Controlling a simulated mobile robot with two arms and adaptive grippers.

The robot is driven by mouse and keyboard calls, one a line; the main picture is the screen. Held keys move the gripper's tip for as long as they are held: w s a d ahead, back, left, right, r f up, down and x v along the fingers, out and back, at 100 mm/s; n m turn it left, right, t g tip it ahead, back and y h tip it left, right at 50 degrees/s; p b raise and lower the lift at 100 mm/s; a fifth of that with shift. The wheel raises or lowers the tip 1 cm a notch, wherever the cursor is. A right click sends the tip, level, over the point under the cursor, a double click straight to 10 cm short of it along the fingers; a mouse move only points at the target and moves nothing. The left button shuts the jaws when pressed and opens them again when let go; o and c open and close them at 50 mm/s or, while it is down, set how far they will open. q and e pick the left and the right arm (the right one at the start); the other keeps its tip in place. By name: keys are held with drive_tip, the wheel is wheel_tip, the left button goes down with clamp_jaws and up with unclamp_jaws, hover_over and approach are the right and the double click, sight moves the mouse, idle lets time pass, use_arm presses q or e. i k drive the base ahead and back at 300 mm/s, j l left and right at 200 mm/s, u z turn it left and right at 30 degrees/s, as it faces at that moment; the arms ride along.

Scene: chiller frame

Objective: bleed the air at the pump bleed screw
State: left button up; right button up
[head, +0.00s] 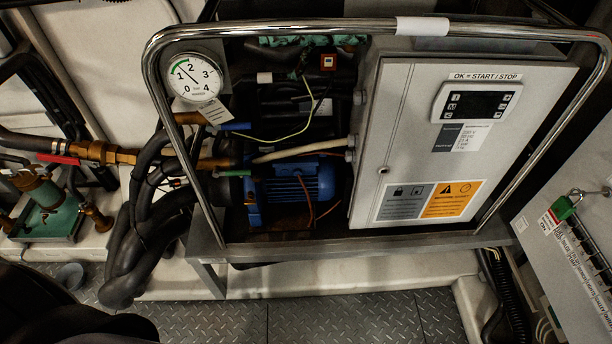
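The blue pump motor (290,186) sits low inside the chiller frame, behind the chrome tube and left of the grey control box. A dark pump part joins its left end, in shadow among black insulated hoses. I cannot make out the bleed screw there. A short green piece (234,173) shows just left of the motor. A round pressure gauge (194,78) hangs at the upper left of the frame, its needle pointing up and left, near the green band between 1 and 2. Neither of my grippers is in view.
The control box (400,150) fills the frame's right side. Black hoses (140,230) crowd the left. A brass valve with a red handle (58,159) and a green-and-brass unit (45,195) stand farther left.

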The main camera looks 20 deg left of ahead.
sight(250, 201)
drive_tip(key=u, duration=1.1)
